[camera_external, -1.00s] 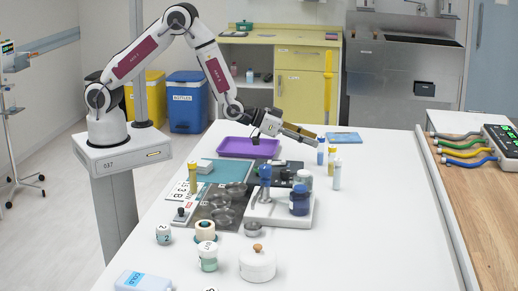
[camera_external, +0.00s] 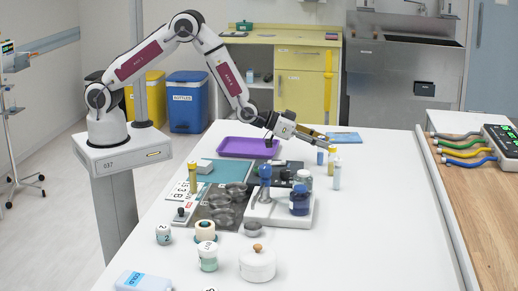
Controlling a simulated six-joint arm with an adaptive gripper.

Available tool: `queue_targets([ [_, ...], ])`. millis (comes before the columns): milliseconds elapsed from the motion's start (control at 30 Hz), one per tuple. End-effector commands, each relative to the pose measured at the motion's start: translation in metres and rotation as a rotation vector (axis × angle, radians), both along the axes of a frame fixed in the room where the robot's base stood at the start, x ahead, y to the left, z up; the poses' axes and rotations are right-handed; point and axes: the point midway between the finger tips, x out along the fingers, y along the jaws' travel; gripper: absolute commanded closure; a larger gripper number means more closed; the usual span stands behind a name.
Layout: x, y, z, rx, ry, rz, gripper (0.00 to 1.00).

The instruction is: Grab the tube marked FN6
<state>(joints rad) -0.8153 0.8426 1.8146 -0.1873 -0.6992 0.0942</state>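Several slim tubes stand on the white table. At the back right are a blue-capped tube (camera_external: 320,158), a yellow-capped tube (camera_external: 332,163) and a pale tube with a light blue cap (camera_external: 337,178). Another yellow tube (camera_external: 193,181) stands at the left, and a blue-topped item (camera_external: 265,178) stands upright in the middle. No FN6 marking is legible, so I cannot tell which tube bears it. My gripper (camera_external: 322,143) is tilted down to the right, its tips at the tops of the back-right tubes and partly covering the blue-capped one. Its finger opening and any contact are unclear.
A purple tray (camera_external: 235,151) lies behind, left of my gripper. A white stand (camera_external: 262,213) with jars, including a dark blue jar (camera_external: 299,205), is in front. Metal bowls (camera_external: 222,217) sit at left. The table's right side (camera_external: 390,220) is clear.

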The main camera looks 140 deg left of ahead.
Motion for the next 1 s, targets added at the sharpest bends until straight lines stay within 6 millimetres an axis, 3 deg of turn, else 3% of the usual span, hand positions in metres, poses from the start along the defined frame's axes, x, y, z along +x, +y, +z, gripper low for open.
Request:
queue_targets([
  [133, 0.000, 0.000, 0.000, 0.000, 0.000, 0.000, 0.65],
  [267, 0.000, 0.000, 0.000, 0.000, 0.000, 0.000, 0.95],
  [733, 0.000, 0.000, 0.004, 0.001, -0.001, 0.000, 0.96],
  [1000, 0.000, 0.000, 0.025, 0.003, -0.002, 0.000, 0.96],
])
